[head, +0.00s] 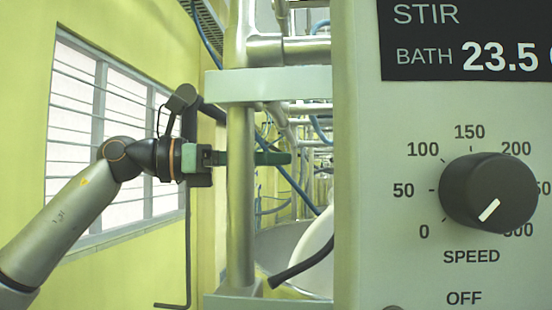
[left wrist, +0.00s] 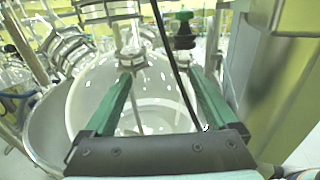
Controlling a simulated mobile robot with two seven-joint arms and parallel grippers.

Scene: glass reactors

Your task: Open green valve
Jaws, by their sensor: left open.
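A small valve-like fitting with a green top (left wrist: 184,15) and a dark body shows in the left wrist view, at the top, right of centre. I cannot tell whether it is open or shut. My left gripper (left wrist: 160,71) is open, with its two green fingers apart and nothing held between them. The fitting appears beyond the fingertips, nearer the right finger. In the head view the left gripper (head: 282,158) reaches past a steel post, which hides part of it. The green fitting cannot be made out there. My right gripper is not in view.
A large control panel (head: 395,200) with a speed knob (head: 488,192) fills the right of the head view. A vertical steel post (head: 240,200) stands beside it. A glass vessel (left wrist: 85,100) lies below the fingers, and a dark cable (left wrist: 165,45) runs between them.

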